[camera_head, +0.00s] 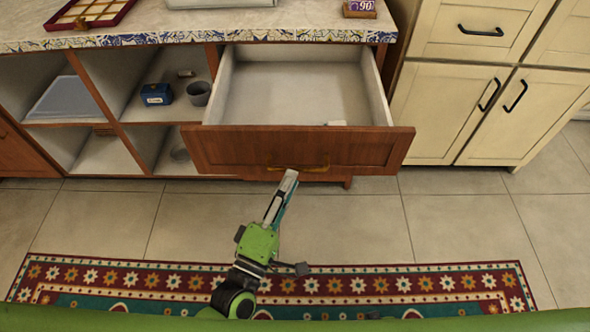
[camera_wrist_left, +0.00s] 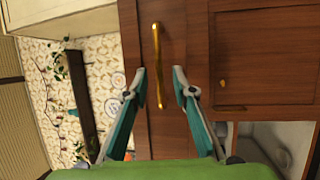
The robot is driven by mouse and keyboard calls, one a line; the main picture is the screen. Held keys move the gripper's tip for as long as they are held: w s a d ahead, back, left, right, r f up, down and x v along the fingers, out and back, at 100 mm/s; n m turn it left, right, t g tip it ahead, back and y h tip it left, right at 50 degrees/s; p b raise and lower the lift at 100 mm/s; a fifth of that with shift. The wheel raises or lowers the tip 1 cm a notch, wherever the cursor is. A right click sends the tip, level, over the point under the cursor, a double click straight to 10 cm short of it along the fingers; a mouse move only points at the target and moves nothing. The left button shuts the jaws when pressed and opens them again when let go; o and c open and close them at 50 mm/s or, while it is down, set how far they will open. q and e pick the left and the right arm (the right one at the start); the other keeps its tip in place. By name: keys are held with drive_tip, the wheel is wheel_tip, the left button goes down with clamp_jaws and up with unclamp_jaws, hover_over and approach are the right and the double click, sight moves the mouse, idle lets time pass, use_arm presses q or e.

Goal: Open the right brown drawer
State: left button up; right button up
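The brown drawer (camera_head: 230,150) is pulled well out of the counter, and its pale, mostly empty inside shows. Its gold handle (camera_head: 300,167) is on the front panel; it also shows in the left wrist view (camera_wrist_left: 156,40). My left gripper (camera_head: 290,174) is at the drawer front, by the handle. In the left wrist view its two fingers (camera_wrist_left: 160,72) are apart, with the handle seen in the gap between them. No grip on the handle shows; whether a finger touches it I cannot tell. My right gripper is not in view.
Open shelves left of the drawer hold a blue box (camera_head: 156,94) and a grey cup (camera_head: 199,93). Cream cabinets (camera_head: 430,110) with black handles stand at the right. A patterned rug (camera_head: 400,283) lies on the tiled floor (camera_head: 360,225), which is clear before the drawer.

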use_arm(q)
drive_tip(key=v, duration=0.7)
drive_tip(key=shift+s, duration=0.25)
